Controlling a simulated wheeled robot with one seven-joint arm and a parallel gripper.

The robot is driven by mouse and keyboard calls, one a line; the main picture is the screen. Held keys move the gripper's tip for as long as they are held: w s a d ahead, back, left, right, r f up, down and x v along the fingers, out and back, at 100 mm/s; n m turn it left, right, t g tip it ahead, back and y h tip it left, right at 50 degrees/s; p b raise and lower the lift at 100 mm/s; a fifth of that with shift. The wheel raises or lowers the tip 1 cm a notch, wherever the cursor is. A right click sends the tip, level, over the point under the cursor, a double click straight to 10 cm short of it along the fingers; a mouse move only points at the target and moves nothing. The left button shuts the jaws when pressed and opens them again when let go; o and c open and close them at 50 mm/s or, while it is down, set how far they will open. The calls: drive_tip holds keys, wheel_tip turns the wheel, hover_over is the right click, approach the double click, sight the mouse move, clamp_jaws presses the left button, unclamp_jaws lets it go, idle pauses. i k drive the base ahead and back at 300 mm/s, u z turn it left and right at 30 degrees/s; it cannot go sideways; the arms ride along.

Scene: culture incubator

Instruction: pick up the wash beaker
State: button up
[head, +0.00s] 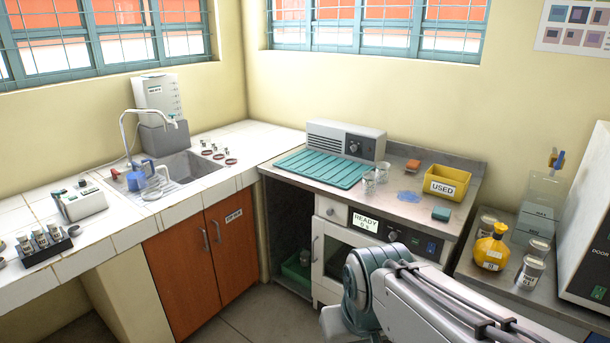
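Two small clear glass beakers stand close together on the steel counter in the head view, a nearer one (369,181) and a farther one (382,172). They are just right of a ribbed teal mat (325,168). Another clear vessel (152,191) stands at the sink's front left edge. I can read no label on any of them, so I cannot tell which is the wash beaker. My arm reaches in from the lower right, below the steel counter's front. My gripper's fingers do not show.
A yellow "USED" bin (446,184), a blue puddle-like patch (408,196), a teal sponge (441,214) and an orange block (413,164) share the steel counter. A grey-white appliance (346,140) stands behind the mat. A yellow flask (491,248) and jars stand at right.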

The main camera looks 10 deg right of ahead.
sight(369, 178)
drive_tip(key=u, duration=0.5)
drive_tip(key=i, duration=1.65)
drive_tip(key=z, duration=0.45)
drive_tip(key=i, duration=1)
drive_tip(key=z, duration=1.35)
drive_tip(key=i, duration=0.5)
drive_tip(key=z, duration=0.35)
